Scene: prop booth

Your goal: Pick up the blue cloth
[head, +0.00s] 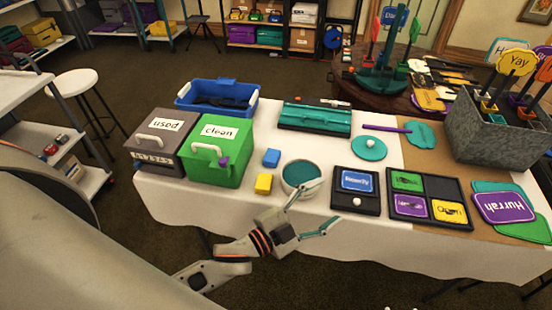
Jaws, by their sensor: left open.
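The blue cloth (271,157) looks like a small folded block on the white tablecloth. It lies right of the green "clean" box (215,150) and behind a similar yellow folded piece (264,183). My left gripper (327,203) is open, with nothing between its fingers. It is at the table's front edge, to the right of and nearer than the blue cloth, apart from it. One finger overlaps the front rim of a round bowl (301,176) with a teal inside; I cannot tell whether they touch.
A grey "used" box (158,142) stands left of the green box. A blue bin (217,97) and a teal case (316,118) are behind. A dark tray (357,189) and a sectioned tray (430,198) of labelled cards lie right of the gripper.

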